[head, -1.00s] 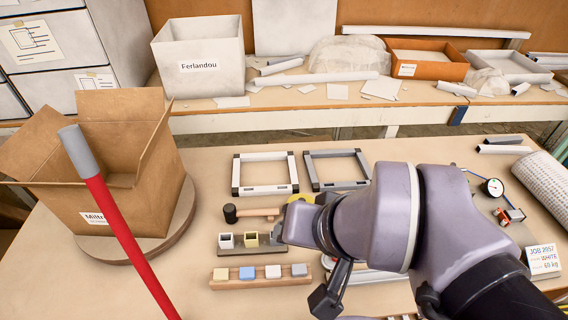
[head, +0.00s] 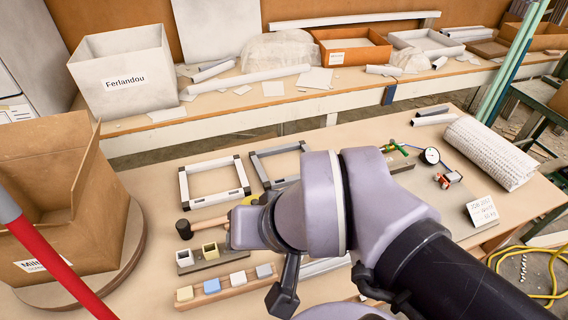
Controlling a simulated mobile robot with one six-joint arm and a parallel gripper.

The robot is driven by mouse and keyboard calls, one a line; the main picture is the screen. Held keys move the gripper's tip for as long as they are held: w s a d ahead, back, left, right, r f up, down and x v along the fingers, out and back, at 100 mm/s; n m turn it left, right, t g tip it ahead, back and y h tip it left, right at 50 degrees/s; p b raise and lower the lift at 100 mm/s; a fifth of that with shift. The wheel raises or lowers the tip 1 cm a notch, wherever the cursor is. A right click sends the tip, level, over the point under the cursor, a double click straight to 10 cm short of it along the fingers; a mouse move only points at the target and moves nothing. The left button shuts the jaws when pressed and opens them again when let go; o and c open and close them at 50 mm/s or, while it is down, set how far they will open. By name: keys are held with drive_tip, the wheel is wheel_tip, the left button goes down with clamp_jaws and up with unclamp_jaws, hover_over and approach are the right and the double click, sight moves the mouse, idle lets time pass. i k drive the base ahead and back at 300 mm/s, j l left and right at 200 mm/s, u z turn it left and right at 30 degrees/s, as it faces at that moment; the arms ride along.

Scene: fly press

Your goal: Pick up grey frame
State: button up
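The grey frame (head: 256,166) lies flat on the workbench, a rectangle with dark corner pieces; my arm covers its lower right part. A white frame (head: 184,188) of similar shape lies just to its left. My arm reaches in from the lower right in the head view, and its wrist is nearer the camera than the frames. My gripper's fingertips are hidden behind the arm, so I cannot see whether they are open or hold anything.
A cardboard box (head: 84,235) stands on a round turntable (head: 128,250) at left, with a red pole (head: 60,268) before it. A mallet (head: 184,229), small cups and a wooden rail (head: 225,290) with coloured blocks lie near my arm. A gauge (head: 431,156) and white roll (head: 490,153) are at right.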

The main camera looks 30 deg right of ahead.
sight(289, 180)
drive_tip(key=l+z, duration=0.75)
drive_tip(key=l, duration=0.1)
